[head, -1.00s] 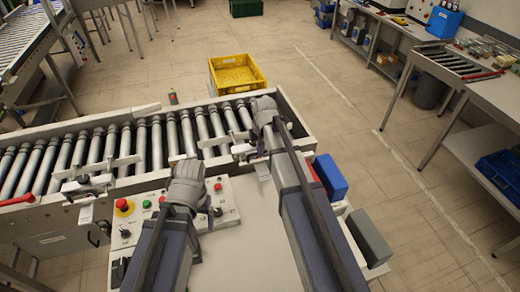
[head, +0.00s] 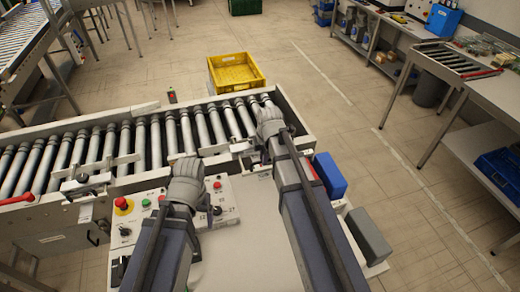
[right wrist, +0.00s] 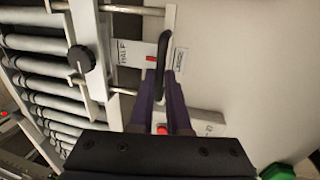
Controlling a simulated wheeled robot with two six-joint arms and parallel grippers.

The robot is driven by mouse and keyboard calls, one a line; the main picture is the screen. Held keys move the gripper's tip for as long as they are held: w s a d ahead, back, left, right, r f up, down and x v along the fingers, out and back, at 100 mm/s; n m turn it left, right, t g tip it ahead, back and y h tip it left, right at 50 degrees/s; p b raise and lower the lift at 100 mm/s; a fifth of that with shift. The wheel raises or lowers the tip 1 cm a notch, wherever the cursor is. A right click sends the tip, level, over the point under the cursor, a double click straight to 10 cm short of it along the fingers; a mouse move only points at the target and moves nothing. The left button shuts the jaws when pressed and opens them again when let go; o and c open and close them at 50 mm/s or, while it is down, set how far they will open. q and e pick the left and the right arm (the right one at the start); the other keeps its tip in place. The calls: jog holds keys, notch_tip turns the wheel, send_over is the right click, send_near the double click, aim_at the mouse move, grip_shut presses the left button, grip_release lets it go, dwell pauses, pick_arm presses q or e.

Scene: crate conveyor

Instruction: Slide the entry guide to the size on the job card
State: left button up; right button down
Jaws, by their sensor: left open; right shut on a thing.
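The entry guide shows as a pale rail (right wrist: 88,30) beside the rollers in the right wrist view, with rods and a black knob (right wrist: 80,58). A scale label reading HALF (right wrist: 122,52) lies beside it, with a red mark (right wrist: 151,58) at its right end and a second label (right wrist: 180,60) too small to read. My right gripper (right wrist: 163,82) is shut on a black handle (right wrist: 164,45) by these labels. In the head view my right gripper (head: 266,140) is at the conveyor's near right edge. My left gripper (head: 190,180) is open above the control panel. I cannot make out the job card.
The roller conveyor (head: 157,140) runs across in front of me. The control panel (head: 143,228) has a red stop button (head: 122,204). A yellow crate (head: 237,72) stands on the floor beyond. A blue box (head: 329,175) is right of my right arm.

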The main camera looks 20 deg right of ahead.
jog(key=s, duration=0.5)
jog(key=shift+s+d, duration=0.1)
jog(key=c, duration=0.9)
grip_release()
jog(key=shift+r, duration=0.1)
jog(key=r+p, duration=0.2)
jog(key=s+r+p, duration=0.1)
jog(key=r+p, duration=0.4)
jog(key=shift+s+r+p, duration=0.25)
jog(key=shift+s+p, duration=0.05)
jog(key=shift+p, duration=0.05)
